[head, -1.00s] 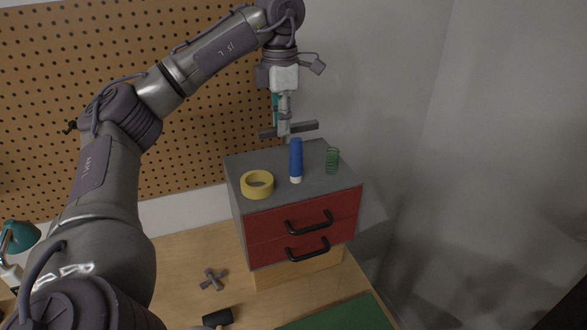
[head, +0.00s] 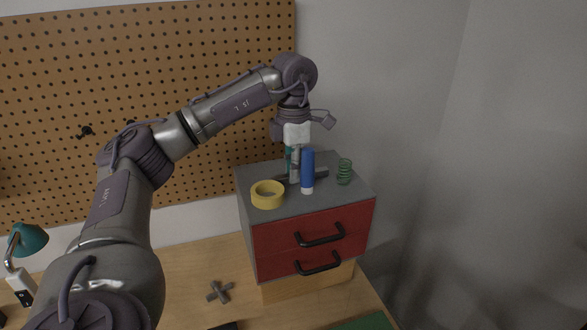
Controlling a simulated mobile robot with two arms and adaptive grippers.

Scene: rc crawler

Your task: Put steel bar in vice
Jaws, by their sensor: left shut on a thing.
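The steel bar (head: 320,173) is a dark grey bar at the back of the top of the drawer cabinet (head: 262,212). My left gripper (head: 294,178) points down and is shut on the bar's middle. The bar is low, at about the cabinet's top; I cannot tell if it touches. A blue tube in front hides part of it. No vice can be made out in this view. My right gripper is not in view.
The blue tube (head: 308,168) stands just in front of the bar. A yellow tape roll (head: 267,195) is to its left, a green spring (head: 344,172) to its right. A grey cross-shaped piece (head: 220,292) lies on the wooden bench (head: 190,270). A pegboard (head: 60,120) stands behind.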

